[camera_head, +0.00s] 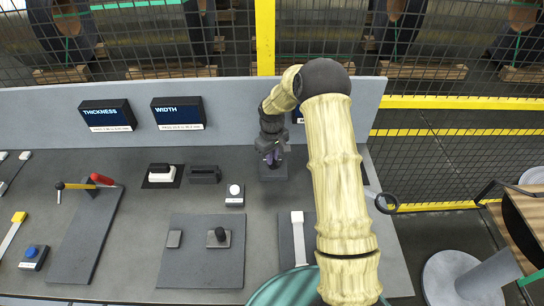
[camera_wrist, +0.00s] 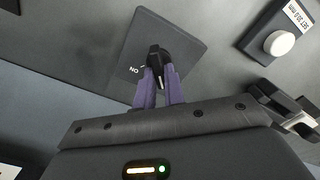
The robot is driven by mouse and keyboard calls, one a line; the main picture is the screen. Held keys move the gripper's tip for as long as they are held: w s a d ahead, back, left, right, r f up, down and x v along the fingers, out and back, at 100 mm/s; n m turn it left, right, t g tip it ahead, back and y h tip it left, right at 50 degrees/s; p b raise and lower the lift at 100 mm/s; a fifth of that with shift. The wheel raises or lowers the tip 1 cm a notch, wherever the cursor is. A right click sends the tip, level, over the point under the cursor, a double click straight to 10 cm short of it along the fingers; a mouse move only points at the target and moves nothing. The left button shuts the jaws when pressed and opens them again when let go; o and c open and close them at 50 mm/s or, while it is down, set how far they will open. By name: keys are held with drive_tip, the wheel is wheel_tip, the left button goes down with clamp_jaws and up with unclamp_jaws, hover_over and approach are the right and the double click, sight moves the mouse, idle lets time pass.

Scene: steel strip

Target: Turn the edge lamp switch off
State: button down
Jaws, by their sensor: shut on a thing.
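The switch plate (camera_wrist: 186,32) is a dark square on the grey panel, with white letters that look like an upside-down "ON" beside its knob. The black switch knob (camera_wrist: 157,52) stands on the plate between my purple fingertips. My gripper (camera_wrist: 161,78) is shut on the knob. In the head view my gripper (camera_head: 271,160) hangs over the dark plate (camera_head: 275,177) near the back of the bench, and the knob is hidden there. Whether this is the edge lamp switch cannot be read.
To the left are a white button (camera_head: 235,190), a black handle (camera_head: 205,174) and a white handle (camera_head: 162,173). THICKNESS (camera_head: 107,114) and WIDTH (camera_head: 178,112) displays stand at the back wall. A wire fence stands behind.

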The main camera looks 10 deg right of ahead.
drive_tip(key=c, duration=1.5)
unclamp_jaws()
wheel_tip(320, 180, up, 18)
drive_tip(key=b, duration=0.3)
drive_tip(key=shift+a+f, duration=0.1)
drive_tip(key=shift+f, duration=0.15)
drive_tip(key=s+f+m+t, duration=0.1)
drive_tip(key=s+m, duration=0.1)
drive_tip(key=s, duration=0.7)
drive_tip(key=s+f+m, duration=0.1)
drive_tip(key=s+m, duration=0.1)
drive_tip(key=s, duration=0.7)
drive_tip(key=s+f+m+t, duration=0.1)
drive_tip(key=s+m, duration=0.1)
drive_tip(key=s, duration=0.7)
drive_tip(key=shift+d+f+t, duration=0.25)
drive_tip(key=shift+f+t, duration=0.05)
drive_tip(key=shift+f, duration=0.05)
drive_tip(key=shift+w, duration=0.1)
